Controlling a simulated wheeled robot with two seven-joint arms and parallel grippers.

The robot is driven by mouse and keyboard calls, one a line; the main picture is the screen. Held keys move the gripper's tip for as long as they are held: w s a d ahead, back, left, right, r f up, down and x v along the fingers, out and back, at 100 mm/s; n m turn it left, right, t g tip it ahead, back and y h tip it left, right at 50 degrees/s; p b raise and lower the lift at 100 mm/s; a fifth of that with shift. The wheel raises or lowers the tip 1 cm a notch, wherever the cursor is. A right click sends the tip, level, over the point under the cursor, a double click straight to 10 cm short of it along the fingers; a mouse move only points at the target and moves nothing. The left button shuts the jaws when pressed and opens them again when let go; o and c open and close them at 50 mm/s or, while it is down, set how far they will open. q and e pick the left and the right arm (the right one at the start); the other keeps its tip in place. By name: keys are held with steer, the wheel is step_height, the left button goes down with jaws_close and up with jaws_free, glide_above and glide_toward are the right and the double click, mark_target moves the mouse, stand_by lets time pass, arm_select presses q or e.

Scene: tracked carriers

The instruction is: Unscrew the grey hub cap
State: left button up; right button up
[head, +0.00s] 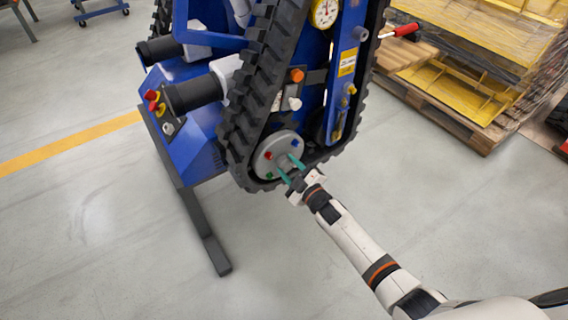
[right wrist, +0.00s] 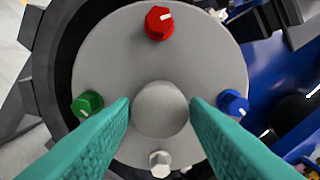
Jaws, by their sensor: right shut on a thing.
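The grey hub cap (right wrist: 160,110) is a round knob at the middle of a grey disc (right wrist: 115,60) in the right wrist view. The disc sits low on the track of the blue carrier and also shows in the head view (head: 268,158). Around the cap are a red bolt (right wrist: 158,22), a green bolt (right wrist: 88,103), a blue bolt (right wrist: 233,103) and a pale bolt (right wrist: 160,163). My right gripper (head: 288,171) has its teal fingers on both sides of the cap, shut on it. My left gripper is not in view.
The black rubber track (head: 246,100) surrounds the disc. The blue carrier (head: 190,145) rests on a dark stand leg (head: 209,240). A gauge (head: 324,12) is above. A pallet (head: 470,125) with yellow goods stands at right. The floor in front is clear.

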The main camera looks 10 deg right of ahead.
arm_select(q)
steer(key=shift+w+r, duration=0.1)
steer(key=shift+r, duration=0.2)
arm_select(e)
steer(key=shift+n, duration=0.4)
steer(key=shift+n, duration=0.3)
steer(key=n+b, duration=0.2)
steer(key=n, duration=0.2)
steer(key=shift+f+n, duration=0.15)
steer(key=shift+n, duration=0.25)
steer(key=n+b, duration=0.1)
steer(key=n, duration=0.3)
steer(key=shift+d+r+b, duration=0.1)
steer(key=shift+r+b, duration=0.1)
steer(key=shift+b, duration=0.15)
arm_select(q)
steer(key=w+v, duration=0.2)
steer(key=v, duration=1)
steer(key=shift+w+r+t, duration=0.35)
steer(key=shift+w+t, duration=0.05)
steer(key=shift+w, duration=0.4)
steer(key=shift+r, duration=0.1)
arm_select(e)
steer(key=shift+n, duration=0.3)
